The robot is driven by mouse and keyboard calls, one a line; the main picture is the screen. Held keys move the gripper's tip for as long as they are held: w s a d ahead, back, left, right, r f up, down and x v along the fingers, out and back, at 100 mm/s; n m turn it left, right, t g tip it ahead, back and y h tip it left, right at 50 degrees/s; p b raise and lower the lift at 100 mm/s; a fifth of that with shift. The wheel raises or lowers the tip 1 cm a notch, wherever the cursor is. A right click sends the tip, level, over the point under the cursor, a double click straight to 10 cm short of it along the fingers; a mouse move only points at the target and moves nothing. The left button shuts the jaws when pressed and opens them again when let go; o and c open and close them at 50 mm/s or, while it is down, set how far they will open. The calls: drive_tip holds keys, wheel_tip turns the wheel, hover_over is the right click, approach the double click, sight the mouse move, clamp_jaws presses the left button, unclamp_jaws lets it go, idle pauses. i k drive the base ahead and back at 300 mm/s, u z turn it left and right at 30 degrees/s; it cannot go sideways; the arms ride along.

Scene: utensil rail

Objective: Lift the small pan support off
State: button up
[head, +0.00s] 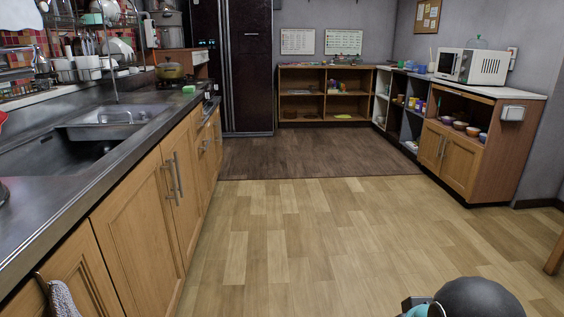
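I cannot make out a small pan support clearly. My gripper is not in view. A dark rounded part with a teal piece at the bottom right edge looks like my own arm.
A black fridge (245,65) stands behind. A low cabinet with a microwave (472,66) is at right. The wooden floor (300,235) between is clear.

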sight(193, 76)
drive_tip(key=z, duration=0.25)
drive_tip(key=i, duration=3.85)
drive_tip(key=u, duration=0.55)
drive_tip(key=i, duration=1.6)
drive_tip(key=u, duration=1.9)
drive_tip(key=i, duration=1.1)
drive_tip(key=u, duration=0.75)
